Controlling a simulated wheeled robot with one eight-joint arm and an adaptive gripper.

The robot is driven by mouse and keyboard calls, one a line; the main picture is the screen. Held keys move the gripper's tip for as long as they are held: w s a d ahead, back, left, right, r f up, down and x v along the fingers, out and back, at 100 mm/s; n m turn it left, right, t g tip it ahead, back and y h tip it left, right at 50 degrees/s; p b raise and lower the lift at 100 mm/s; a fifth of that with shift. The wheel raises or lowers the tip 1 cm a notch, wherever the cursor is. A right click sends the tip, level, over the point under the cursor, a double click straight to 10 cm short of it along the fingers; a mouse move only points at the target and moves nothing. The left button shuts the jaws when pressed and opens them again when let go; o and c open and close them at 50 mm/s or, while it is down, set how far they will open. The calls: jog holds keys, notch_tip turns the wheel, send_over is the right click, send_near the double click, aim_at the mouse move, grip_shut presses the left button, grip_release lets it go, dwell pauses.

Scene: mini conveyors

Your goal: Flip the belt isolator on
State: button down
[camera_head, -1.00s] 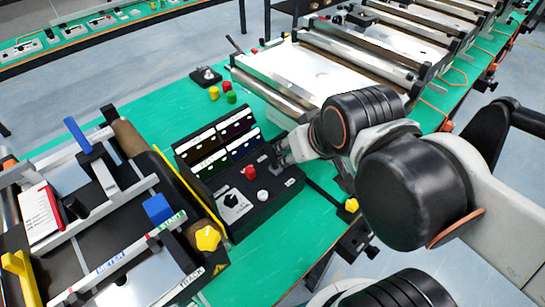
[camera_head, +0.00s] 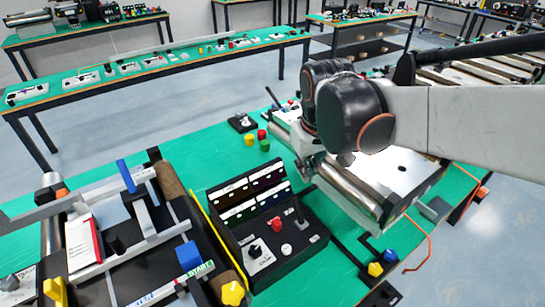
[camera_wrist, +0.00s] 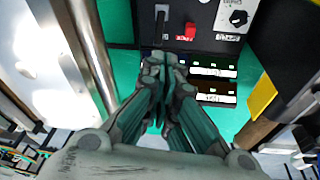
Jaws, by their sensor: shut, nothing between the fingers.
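The black control panel (camera_head: 275,245) stands on the green table. A dark lever (camera_head: 298,211) rises from its right side; I take it for the belt isolator, but its label is too small to read. The lever also shows in the wrist view (camera_wrist: 160,24), beside a red button (camera_wrist: 190,31). My gripper (camera_head: 310,172) is beyond the lever, over the panel's far right corner, and apart from it. In the wrist view my gripper (camera_wrist: 167,66) is shut and empty, its fingertips just short of the lever's end and partly covering the display windows.
A black rotary knob (camera_head: 254,250) and a white button (camera_head: 286,249) are on the panel. A conveyor with a metal roller (camera_head: 350,187) lies close to its right. A framed conveyor with a yellow knob (camera_head: 232,292) stands to its left. Coloured caps (camera_head: 264,146) stand behind.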

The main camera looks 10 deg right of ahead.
jog(key=w+a+f+n+g+p, duration=0.2)
jog(key=w+f+g+p, duration=0.2)
jog(key=w+f, duration=0.3)
jog(key=w, duration=0.4)
jog(key=shift+w+a+g+h, duration=0.15)
jog(key=shift+w+g+h, duration=0.15)
jog(key=shift+g, duration=0.1)
jog(key=shift+s+f, duration=0.1)
jog(key=shift+f, duration=0.05)
jog(key=b, duration=0.2)
send_near(298, 212)
jog(key=w+f, duration=0.1)
jog(key=w+a+f, duration=0.1)
jog(key=w+f, duration=0.2)
jog(key=f, duration=0.1)
jog(key=shift+w+a+f, duration=0.25)
jog(key=shift+s+r, duration=0.1)
jog(key=shift+s, duration=0.05)
jog(key=shift+s+d+r+t, duration=0.15)
jog(key=shift+r+t, duration=0.05)
jog(key=shift+t, duration=0.2)
